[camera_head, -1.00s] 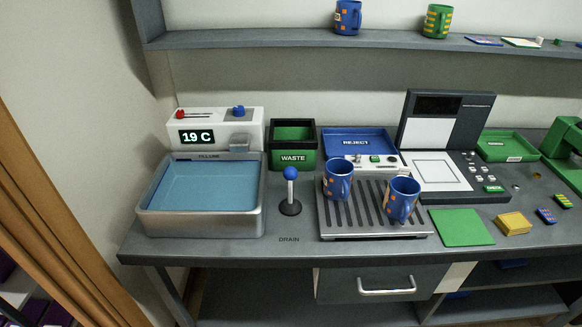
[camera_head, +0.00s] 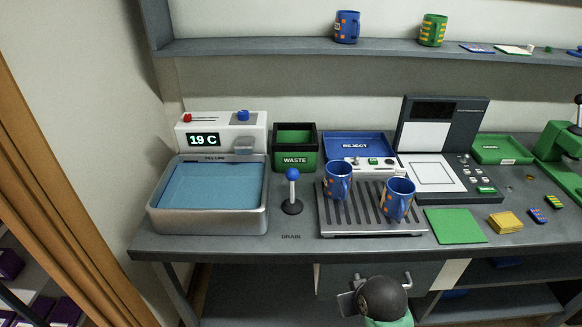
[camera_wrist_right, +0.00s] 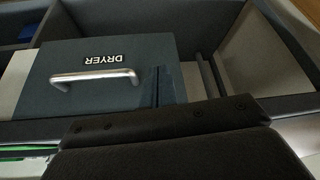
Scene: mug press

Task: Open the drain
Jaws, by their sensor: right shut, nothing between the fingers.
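The drain lever (camera_head: 292,192) stands upright on the counter, a blue ball on a pale stem with a dark round base. The word DRAIN (camera_head: 291,237) is printed in front of it. To its left is the metal fill basin (camera_head: 208,222), holding blue water (camera_head: 212,186). My right gripper (camera_head: 350,300) is low in front of the counter's front edge, below and right of the lever, apart from it. It is shut and empty. Its dark body fills the bottom of the right wrist view. My left gripper is not in view.
Two blue mugs (camera_head: 337,180) (camera_head: 398,199) stand on the slatted rack (camera_head: 372,230) right of the lever. The waste bin (camera_head: 295,160) stands behind it. The dryer drawer (camera_wrist_right: 150,88) with its bar handle (camera_wrist_right: 95,77) is under the counter. Counter in front of the lever is clear.

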